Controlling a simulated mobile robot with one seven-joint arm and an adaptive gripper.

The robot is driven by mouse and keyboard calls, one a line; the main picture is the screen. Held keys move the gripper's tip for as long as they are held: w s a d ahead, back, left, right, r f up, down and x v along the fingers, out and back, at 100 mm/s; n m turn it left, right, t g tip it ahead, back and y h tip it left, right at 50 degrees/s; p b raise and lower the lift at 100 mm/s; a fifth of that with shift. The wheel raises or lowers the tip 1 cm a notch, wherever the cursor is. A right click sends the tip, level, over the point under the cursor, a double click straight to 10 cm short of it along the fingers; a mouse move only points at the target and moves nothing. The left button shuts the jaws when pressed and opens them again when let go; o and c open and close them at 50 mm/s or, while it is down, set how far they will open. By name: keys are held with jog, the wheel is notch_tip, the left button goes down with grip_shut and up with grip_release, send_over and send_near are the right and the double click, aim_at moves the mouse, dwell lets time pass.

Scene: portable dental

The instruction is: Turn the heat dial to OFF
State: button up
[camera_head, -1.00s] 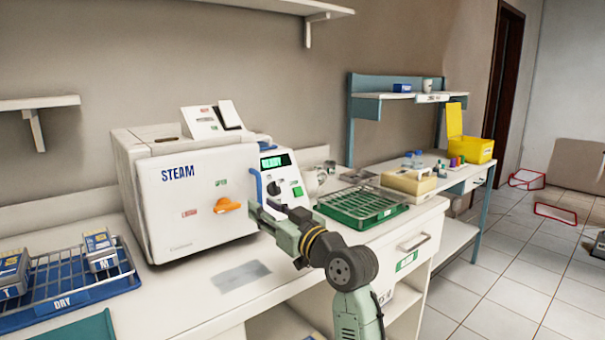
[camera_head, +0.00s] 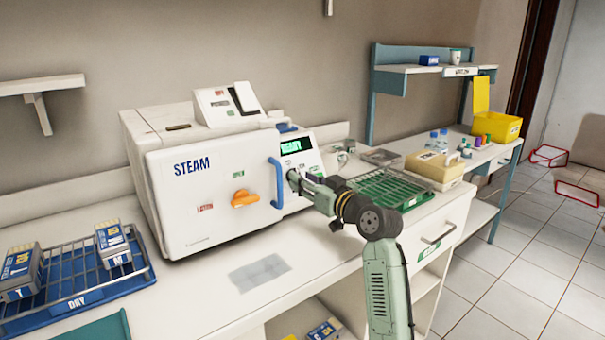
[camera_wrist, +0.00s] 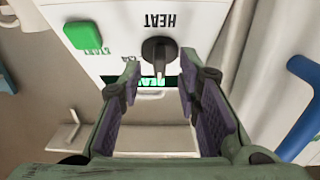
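In the head view my gripper (camera_head: 300,182) is at the panel and hides the dial. No OFF mark is readable.
A green START button (camera_wrist: 85,35) is beside the dial. The sterilizer (camera_head: 205,195) has a blue door handle (camera_head: 277,183) left of my gripper and an orange latch (camera_head: 244,199). A green rack (camera_head: 392,188) lies to the right. The counter in front (camera_head: 215,295) is mostly clear.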

jog(key=shift+w+a, duration=0.35)
jog(key=shift+w, duration=0.25)
jog(key=shift+c, duration=0.5)
grip_shut()
